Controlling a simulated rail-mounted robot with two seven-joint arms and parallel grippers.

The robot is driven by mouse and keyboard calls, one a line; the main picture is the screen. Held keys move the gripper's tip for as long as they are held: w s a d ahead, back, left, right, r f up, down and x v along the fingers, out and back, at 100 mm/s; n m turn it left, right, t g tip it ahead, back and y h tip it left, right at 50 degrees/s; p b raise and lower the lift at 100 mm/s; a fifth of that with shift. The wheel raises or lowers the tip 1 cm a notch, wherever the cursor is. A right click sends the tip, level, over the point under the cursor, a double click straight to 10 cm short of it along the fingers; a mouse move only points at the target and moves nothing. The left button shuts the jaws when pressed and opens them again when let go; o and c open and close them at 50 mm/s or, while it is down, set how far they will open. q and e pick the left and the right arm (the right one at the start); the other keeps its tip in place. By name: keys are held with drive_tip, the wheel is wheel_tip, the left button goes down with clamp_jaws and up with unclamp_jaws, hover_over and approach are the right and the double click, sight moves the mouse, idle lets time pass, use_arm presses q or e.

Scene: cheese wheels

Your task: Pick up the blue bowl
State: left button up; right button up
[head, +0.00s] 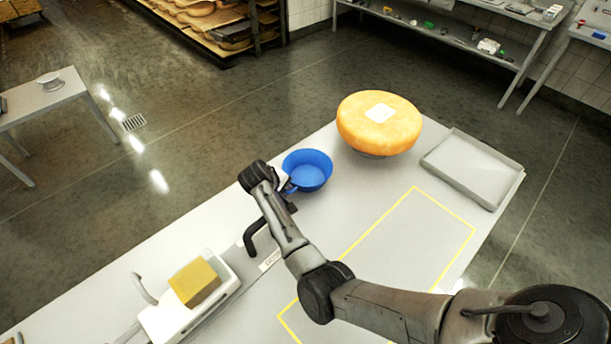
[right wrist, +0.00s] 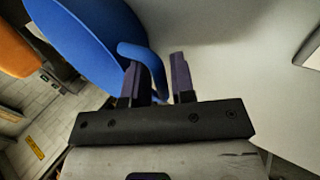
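The blue bowl (head: 308,172) stands on the long light table, left of the big cheese wheel. In the right wrist view its outer wall (right wrist: 85,35) fills the upper left, and a curved blue handle (right wrist: 144,55) comes off it toward my fingers. My right gripper (head: 287,188) is at the bowl's near left side, partly hidden by my arm in the head view. In the right wrist view the gripper (right wrist: 156,78) has its fingers apart, with the handle between them. A narrow gap shows beside the right finger. My left gripper is in neither view.
The orange cheese wheel (head: 379,135) stands right behind the bowl. A grey tray (head: 440,165) lies at the table's right end. A white device with a yellow cheese block (head: 194,283) stands front left. The yellow-outlined area (head: 376,230) is bare apart from my arm above it.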

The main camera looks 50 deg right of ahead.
clamp_jaws()
drive_tip(key=shift+r, duration=0.1)
idle(0.4)
